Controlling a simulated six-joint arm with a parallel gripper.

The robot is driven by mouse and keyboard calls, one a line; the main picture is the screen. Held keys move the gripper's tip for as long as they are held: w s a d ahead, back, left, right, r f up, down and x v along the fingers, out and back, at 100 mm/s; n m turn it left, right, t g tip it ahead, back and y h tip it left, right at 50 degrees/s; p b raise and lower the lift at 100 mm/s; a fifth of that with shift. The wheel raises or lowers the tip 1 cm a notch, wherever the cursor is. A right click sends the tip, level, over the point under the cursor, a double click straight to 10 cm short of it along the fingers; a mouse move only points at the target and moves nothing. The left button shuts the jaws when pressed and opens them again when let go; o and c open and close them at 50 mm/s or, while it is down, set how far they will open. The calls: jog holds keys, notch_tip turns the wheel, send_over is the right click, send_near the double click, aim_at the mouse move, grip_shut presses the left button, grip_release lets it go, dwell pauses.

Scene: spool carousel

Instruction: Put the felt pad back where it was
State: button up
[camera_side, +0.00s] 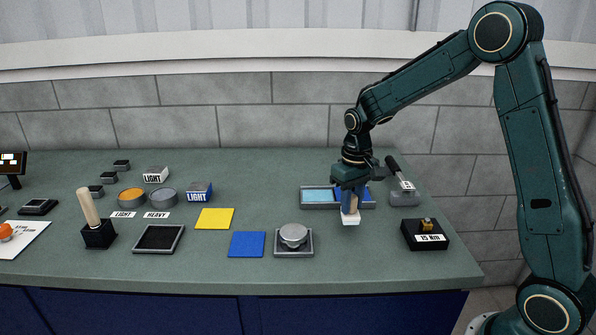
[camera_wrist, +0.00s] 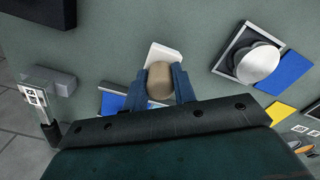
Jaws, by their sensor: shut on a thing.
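My gripper (camera_side: 350,190) is shut on the wooden handle of a white square pad (camera_side: 350,219), which I take to be the felt pad. In the wrist view the pad (camera_wrist: 166,51) shows past the round tan handle top, between the blue fingers of my gripper (camera_wrist: 162,78). The pad is upright under the gripper, just in front of a grey tray (camera_side: 306,206) with a light blue and a darker blue part. I cannot tell whether the pad touches the table.
A round grey disc on a square base (camera_side: 293,240) stands left of the pad. A blue square (camera_side: 247,244) and a yellow square (camera_side: 214,218) lie further left. A black box marked 15 Nm (camera_side: 425,235) and a black-handled tool (camera_side: 403,180) stand right.

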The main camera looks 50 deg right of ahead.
aim_at(351, 211)
jog(key=shift+f, duration=1.55)
jog(key=o, duration=0.9)
jog(key=shift+f, duration=0.15)
jog(key=shift+o, duration=0.2)
notch_tip(351, 211, up, 12)
jog(key=shift+r, duration=0.2)
